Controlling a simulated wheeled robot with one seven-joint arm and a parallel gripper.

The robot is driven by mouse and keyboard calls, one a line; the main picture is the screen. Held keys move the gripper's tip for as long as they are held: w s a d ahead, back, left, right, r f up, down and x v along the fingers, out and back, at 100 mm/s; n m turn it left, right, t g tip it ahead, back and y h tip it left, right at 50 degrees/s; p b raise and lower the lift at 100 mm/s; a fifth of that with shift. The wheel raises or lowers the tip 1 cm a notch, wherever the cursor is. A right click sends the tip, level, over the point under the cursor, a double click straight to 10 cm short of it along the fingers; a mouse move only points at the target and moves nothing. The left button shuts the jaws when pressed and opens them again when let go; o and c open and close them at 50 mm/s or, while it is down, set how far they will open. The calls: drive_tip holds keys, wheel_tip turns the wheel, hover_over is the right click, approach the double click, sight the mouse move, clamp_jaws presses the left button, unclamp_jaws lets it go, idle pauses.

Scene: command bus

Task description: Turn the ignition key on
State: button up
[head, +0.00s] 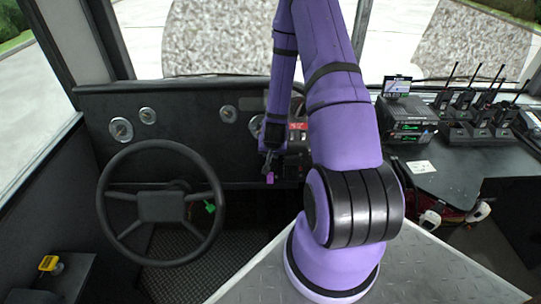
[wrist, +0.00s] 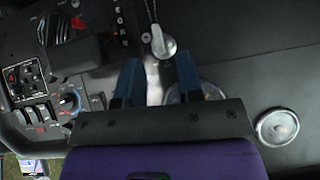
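A small green piece (head: 209,206) shows at the right side of the steering wheel (head: 162,208). It may be the ignition key or its tag, but it is too small to tell. My gripper (head: 267,162) is in front of the dashboard, right of the wheel and apart from the green piece. In the wrist view my gripper (wrist: 157,64) has its two dark blue fingers spread, with nothing seen held between them. A silver knob or lever (wrist: 162,42) on the dark panel lies just beyond the fingertips. I cannot tell whether it is the key, or whether anything touches it.
A dashboard panel with red and white switches (head: 298,132) is beside my gripper. Round gauges (head: 121,129) sit on the dashboard at left. A yellow-topped lever (head: 48,263) stands at lower left. Radios (head: 478,118) and a black unit (head: 405,118) stand on the right counter.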

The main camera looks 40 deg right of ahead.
drive_tip(key=v, duration=0.6)
drive_tip(key=shift+r, duration=0.25)
drive_tip(key=shift+a, duration=0.1)
